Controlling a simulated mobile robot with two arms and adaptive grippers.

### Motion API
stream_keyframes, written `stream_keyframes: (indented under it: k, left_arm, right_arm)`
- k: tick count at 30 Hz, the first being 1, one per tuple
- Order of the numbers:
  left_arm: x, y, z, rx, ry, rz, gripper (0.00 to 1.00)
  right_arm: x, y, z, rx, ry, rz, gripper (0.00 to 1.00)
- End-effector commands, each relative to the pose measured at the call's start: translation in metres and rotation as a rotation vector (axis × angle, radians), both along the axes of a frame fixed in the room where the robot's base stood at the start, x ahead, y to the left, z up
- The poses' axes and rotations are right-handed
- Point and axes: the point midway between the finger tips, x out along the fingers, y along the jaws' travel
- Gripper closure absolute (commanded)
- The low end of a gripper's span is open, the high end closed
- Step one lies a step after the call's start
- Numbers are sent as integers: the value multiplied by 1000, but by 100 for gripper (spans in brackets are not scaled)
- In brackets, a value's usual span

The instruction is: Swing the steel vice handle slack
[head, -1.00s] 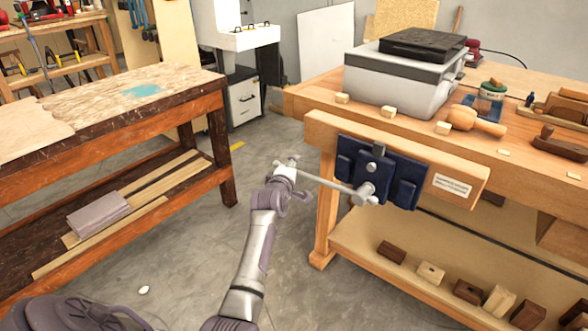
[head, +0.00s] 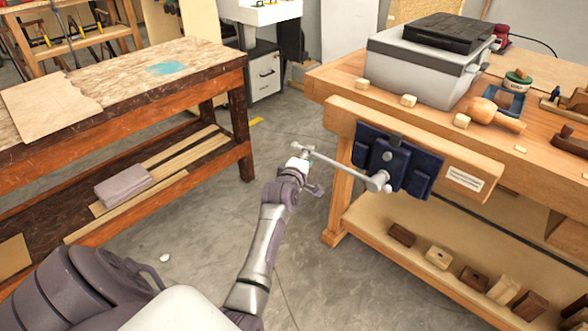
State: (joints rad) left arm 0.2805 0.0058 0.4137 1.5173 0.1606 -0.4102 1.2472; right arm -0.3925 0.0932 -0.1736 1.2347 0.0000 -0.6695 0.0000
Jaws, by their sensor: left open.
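The steel vice handle (head: 340,166) is a thin grey rod. It runs from the round screw head (head: 378,182) out to the left and slightly up, ending in a small knob. The screw head sits at the front of the dark blue vice (head: 418,178) on the wooden workbench. My left gripper (head: 303,158) is open at the free left end of the handle, with the rod end at its fingertips. I cannot tell whether the fingers touch the rod. My right gripper is not in view.
The workbench (head: 345,110) carries a grey machine (head: 425,75), a wooden mallet (head: 495,114) and small wood blocks. Its lower shelf (head: 385,225) holds several blocks. Another worn bench (head: 110,110) stands left. Bare floor lies between the benches.

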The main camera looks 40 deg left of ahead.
Motion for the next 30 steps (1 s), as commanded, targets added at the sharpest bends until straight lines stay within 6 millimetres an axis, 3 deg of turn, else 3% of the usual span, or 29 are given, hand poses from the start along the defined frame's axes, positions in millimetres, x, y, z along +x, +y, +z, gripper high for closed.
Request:
stream_keyframes:
  k: [30]
  left_arm:
    - [-67,-21,17,-1,2,0,59]
  right_arm:
    - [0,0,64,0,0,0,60]
